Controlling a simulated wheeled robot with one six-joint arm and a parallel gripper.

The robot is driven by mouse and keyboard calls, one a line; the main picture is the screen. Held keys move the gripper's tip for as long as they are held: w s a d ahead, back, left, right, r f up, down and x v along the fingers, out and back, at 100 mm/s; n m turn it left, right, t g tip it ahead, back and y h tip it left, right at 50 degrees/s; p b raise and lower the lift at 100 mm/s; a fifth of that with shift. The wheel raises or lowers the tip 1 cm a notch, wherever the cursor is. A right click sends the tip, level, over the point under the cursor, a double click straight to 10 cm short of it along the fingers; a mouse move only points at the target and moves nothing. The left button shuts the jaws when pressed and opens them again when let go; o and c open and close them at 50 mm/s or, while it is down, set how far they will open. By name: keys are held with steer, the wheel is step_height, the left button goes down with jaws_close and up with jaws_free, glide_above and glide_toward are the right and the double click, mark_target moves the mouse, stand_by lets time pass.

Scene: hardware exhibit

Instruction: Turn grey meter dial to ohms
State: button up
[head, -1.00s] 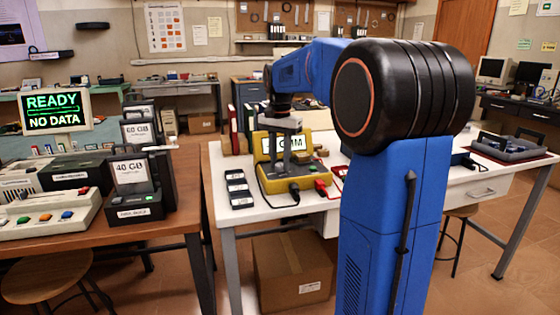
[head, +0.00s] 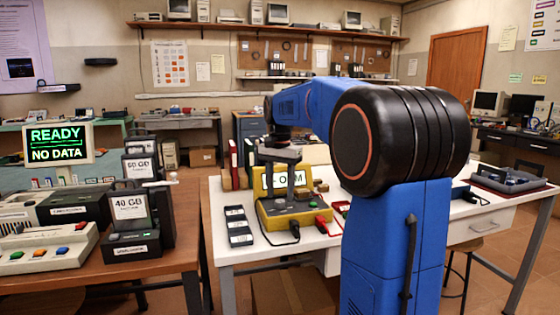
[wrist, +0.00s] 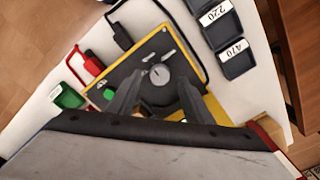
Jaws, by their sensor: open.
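The yellow meter (head: 266,214) with a dark face stands on the white table; it also shows in the wrist view (wrist: 188,38). Its round grey dial (wrist: 160,74) carries a small pointer mark, and a green button lies to the dial's left. My gripper (wrist: 160,78) is open above the meter, one finger on each side of the dial. I cannot tell if the fingers touch it. In the head view my gripper's finger (head: 291,182) hides part of the meter's upright display panel (head: 262,181), so its text is only partly readable. The dial is not clear there.
Dark labelled blocks, two reading 220 (wrist: 222,22) and 470 (wrist: 237,59), lie beside the meter. A red plug (wrist: 92,64), a black plug (wrist: 122,36) and a green block (wrist: 68,96) are on its other side. A brown table (head: 160,270) stands at left.

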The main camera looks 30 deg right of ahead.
mark_target(280, 200)
step_height(280, 200, up, 16)
steer(key=shift+f, duration=0.25)
stand_by(0.6)
steer(key=s+a+f+n+t, duration=0.1)
steer(key=s+a+f+n, duration=0.3)
steer(key=s+f, duration=0.6)
steer(key=s+a+f+n+t, duration=0.2)
steer(key=s+a+f+n, duration=0.2)
steer(key=s+f, duration=0.6)
steer(key=s+a+f+n+t, duration=0.1)
steer(key=s+a+f+n, duration=0.3)
steer(key=s+a+f, duration=0.4)
step_height(280, 200, down, 2)
steer(key=s, duration=0.2)
steer(key=shift+s+f+t, duration=0.15)
steer(key=shift+s+t, duration=0.2)
steer(key=shift+t, duration=0.05)
